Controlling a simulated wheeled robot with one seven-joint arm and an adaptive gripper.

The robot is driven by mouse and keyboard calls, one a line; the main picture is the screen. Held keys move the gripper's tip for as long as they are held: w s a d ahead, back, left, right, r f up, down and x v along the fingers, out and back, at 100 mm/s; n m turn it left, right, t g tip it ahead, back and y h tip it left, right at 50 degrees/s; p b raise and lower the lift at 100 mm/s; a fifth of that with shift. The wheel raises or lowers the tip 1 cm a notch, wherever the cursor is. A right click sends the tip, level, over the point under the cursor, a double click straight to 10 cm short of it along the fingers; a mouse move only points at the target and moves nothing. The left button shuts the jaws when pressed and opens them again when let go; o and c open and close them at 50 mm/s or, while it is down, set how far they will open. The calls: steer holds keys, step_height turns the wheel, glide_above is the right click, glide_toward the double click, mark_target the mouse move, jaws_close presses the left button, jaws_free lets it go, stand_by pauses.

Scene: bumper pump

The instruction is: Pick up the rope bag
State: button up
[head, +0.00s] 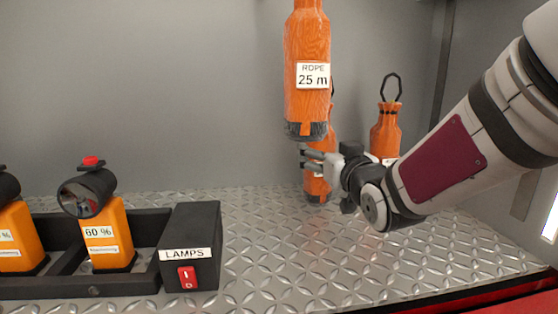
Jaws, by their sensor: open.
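An orange rope bag (306,105) labelled "ROPE 25 m" is upright in the upper middle of the head view. Its dark bottom is clear of the shelf, its top is cut off by the frame, and what supports it is not visible. A second orange bag (319,190) stands on the shelf below, partly hidden by the first bag and my gripper. A third orange bag (386,132) with a dark loop stands to the right, its lower part hidden by my arm. My gripper (306,161) is open, fingers pointing left, just below the first bag and in front of the second.
A dark lamp charger box (190,221) labelled "LAMPS" with a red switch stands at the left. An orange lamp (106,245) marked 60 % and another lamp (18,240) sit in its rack. The middle of the metal tread-plate shelf (270,255) is clear.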

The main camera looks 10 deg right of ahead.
mark_target(320, 146)
steer(key=shift+w+f+p, duration=0.15)
steer(key=shift+w+p, duration=0.15)
steer(key=shift+w, duration=1.05)
steer(key=shift+w+f+p, duration=0.1)
steer(key=shift+w+p, duration=0.15)
steer(key=shift+w, duration=1.1)
jaws_close()
steer(key=shift+r, duration=0.1)
